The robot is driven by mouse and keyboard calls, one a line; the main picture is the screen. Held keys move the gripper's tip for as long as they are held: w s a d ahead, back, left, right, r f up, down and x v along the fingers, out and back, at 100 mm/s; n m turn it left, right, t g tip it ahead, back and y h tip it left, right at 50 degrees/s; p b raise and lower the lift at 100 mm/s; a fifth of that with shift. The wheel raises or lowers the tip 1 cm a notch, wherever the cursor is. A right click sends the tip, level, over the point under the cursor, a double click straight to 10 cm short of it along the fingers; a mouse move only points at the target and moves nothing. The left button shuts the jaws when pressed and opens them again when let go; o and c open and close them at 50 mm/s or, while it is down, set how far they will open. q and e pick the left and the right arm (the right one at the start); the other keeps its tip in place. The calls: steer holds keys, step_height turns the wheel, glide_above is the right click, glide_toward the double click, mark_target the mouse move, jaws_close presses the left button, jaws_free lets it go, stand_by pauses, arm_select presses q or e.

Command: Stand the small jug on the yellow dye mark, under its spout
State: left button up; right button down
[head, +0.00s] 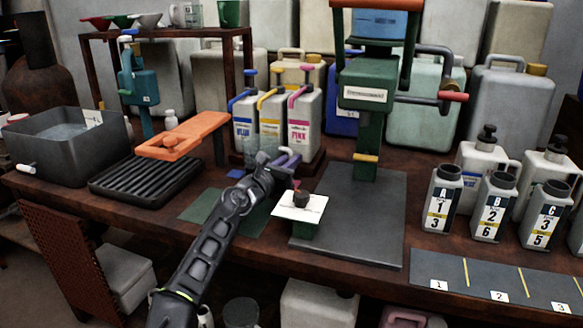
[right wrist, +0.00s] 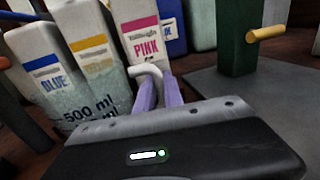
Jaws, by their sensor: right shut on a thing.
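The small clear jug, marked 500 ml (right wrist: 88,112), shows in the right wrist view in front of the blue dye container (right wrist: 50,80) and the yellow one (right wrist: 92,50). My right gripper (head: 288,160) has its purple fingers closed at the jug's pale handle (right wrist: 147,70). In the head view the jug is mostly hidden by my gripper, below the yellow container (head: 270,130) and its yellow tap. The yellow mark is hidden, so I cannot tell whether the jug's base rests on it. A blue mark (head: 235,173) shows to the left. My left gripper is out of view.
The pink container (head: 299,128) stands close to the right of the yellow one. A white card (head: 300,207) with a dark piece on it and the green press (head: 365,135) are further right. A ribbed black tray (head: 148,180) lies left.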

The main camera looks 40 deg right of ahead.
steer(key=shift+w+d+f, duration=0.1)
steer(key=shift+d+f, duration=0.05)
steer(key=shift+f, duration=0.45)
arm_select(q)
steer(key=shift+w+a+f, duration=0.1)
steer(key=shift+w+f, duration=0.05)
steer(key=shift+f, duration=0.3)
arm_select(e)
steer(key=shift+r, duration=0.1)
steer(key=c, duration=1.9)
jaws_free()
steer(key=o, duration=0.4)
steer(key=shift+o, duration=0.2)
